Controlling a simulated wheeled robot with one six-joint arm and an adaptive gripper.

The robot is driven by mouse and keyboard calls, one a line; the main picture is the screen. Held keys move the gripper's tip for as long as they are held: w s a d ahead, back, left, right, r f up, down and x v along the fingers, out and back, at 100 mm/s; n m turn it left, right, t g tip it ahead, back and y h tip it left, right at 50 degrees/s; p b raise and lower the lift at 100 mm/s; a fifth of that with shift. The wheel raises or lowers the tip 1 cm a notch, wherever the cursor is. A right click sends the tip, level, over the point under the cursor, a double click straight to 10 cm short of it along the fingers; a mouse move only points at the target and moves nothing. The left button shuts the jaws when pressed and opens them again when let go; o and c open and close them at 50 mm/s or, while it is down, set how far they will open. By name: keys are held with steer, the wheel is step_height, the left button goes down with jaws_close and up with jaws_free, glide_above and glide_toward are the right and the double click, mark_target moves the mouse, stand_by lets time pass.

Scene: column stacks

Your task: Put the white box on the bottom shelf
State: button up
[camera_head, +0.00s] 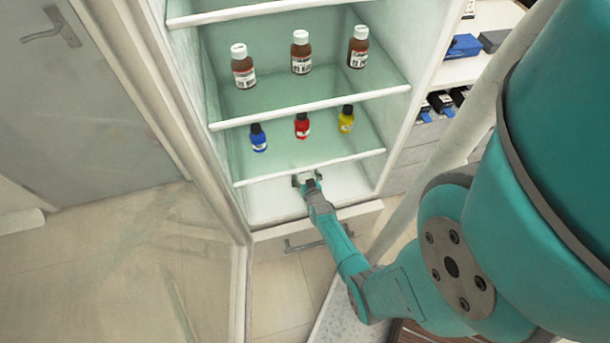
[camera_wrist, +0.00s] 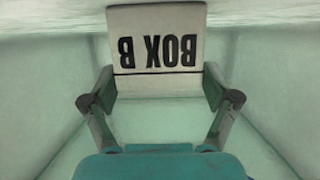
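The white box (camera_wrist: 155,25) shows large in the wrist view, with black lettering BOX B upside down in the picture and a dark line across its face. My gripper (camera_wrist: 160,85) has one finger at each side of the box, and both pads appear to meet its sides. In the head view my gripper (camera_head: 307,180) reaches into the lowest compartment, above the bottom shelf (camera_head: 270,205). The box is hard to make out there, behind the gripper and the shelf edge above. I cannot tell whether it rests on the shelf.
Blue (camera_head: 258,139), red (camera_head: 302,127) and yellow (camera_head: 346,119) bottles stand on the shelf above. Brown bottles (camera_head: 301,53) with white caps stand one shelf higher. The cabinet's side walls and the front edge (camera_head: 315,166) of the shelf above closely bound the compartment.

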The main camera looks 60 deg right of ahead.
steer(key=shift+r, duration=0.15)
steer(key=s+a+r+n+t+y, duration=0.1)
steer(key=s+a+r, duration=0.4)
steer(key=a, duration=0.5)
steer(key=s+a+r+n+t+y, duration=0.2)
steer(key=s+a+r, duration=0.25)
steer(key=a, duration=0.45)
steer(key=s+a+r+n+t+y, duration=0.1)
steer(key=s+a+r, duration=0.35)
steer(key=a, duration=0.55)
steer(key=s+a+r+n+y, duration=0.2)
steer(key=s+a+r, duration=0.1)
steer(key=r, duration=0.5)
steer(key=s+a+r+n+t+y, duration=0.1)
steer(key=s+a+r+n+y, duration=0.1)
steer(key=r, duration=0.7)
steer(key=s+a+r+n+y, duration=0.1)
steer(key=s+a+r+y, duration=0.1)
steer(key=s+a+r, duration=0.3)
step_height(320, 180, up, 3)
steer(key=shift+a+r+n+t+y, duration=0.15)
steer(key=shift+a+n+t+y, duration=0.25)
steer(key=shift+a, duration=0.45)
